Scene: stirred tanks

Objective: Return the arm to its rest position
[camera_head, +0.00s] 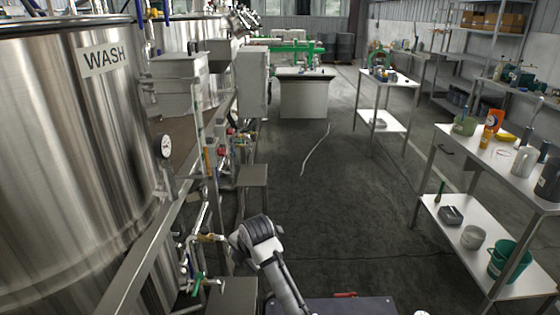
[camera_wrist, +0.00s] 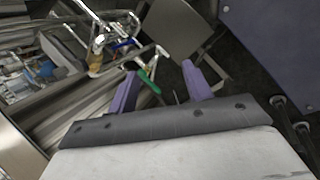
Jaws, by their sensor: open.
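My gripper (camera_wrist: 160,82) shows in the wrist view with its two purple fingers apart and nothing between them. Behind the fingers, a green-handled valve (camera_wrist: 148,80) and metal pipework show; I cannot tell how far they are from the fingertips. In the head view my arm (camera_head: 262,245) is bent low at the bottom centre, beside the pipes at the foot of the steel WASH tank (camera_head: 70,160). The gripper itself is hidden there behind the arm. A green valve handle (camera_head: 198,284) also shows left of the arm.
The tank, its pipes and a pressure gauge (camera_head: 165,147) crowd the left. A small grey platform (camera_head: 252,176) stands ahead of the arm. A two-level table (camera_head: 470,172) with bottles and a teal bucket (camera_head: 508,260) stands right. The middle floor is mostly clear, with a pale hose (camera_head: 315,150).

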